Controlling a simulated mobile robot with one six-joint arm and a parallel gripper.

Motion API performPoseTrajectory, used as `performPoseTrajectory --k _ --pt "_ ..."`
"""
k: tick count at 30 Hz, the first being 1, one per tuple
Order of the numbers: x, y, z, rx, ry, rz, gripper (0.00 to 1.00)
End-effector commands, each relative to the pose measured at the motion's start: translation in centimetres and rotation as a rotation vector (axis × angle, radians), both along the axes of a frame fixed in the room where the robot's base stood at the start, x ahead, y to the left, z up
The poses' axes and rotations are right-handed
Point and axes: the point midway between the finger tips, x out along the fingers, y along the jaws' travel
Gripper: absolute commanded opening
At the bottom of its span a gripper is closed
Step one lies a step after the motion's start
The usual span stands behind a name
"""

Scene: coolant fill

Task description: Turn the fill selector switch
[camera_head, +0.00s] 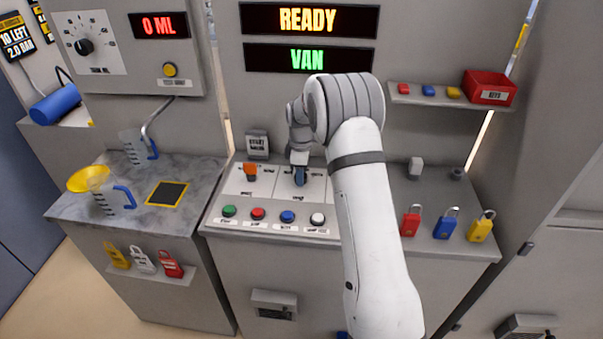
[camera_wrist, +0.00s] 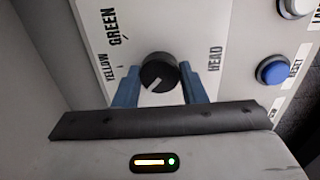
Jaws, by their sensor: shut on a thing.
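A round black knob (camera_wrist: 158,72) with a white pointer line sits on the light control panel in the wrist view. The line points to the lower left of that picture. Labels around it read YELLOW, GREEN and what looks like HEAD. My gripper (camera_wrist: 160,88) has its two blue fingers on either side of the knob, shut on it. In the head view my gripper (camera_head: 299,179) reaches down to the console panel and hides this knob. Another black rotary switch (camera_head: 84,46) is on the dispenser at the upper left.
An orange switch (camera_head: 250,170) stands just left of my gripper. Several push buttons, including a blue one (camera_head: 288,216), line the panel front. Padlocks (camera_head: 446,224) stand to the right. A yellow funnel (camera_head: 86,179) and jugs are on the left counter. Displays read 0 ML, READY and VAN.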

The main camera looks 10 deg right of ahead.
Motion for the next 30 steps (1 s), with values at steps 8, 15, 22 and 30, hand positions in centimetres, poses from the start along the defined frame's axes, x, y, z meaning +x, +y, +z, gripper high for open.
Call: performPoseTrajectory --k 8,15,22,30 --pt "-0.04 -0.02 -0.12 0.0 0.001 -0.062 0.15" --pt "-0.03 -0.04 -0.22 0.0 0.001 -0.225 0.15" --pt "-0.02 -0.06 -0.17 0.0 0.001 -0.44 0.15" --pt "-0.01 -0.06 -0.15 0.0 0.0 -0.697 0.15"
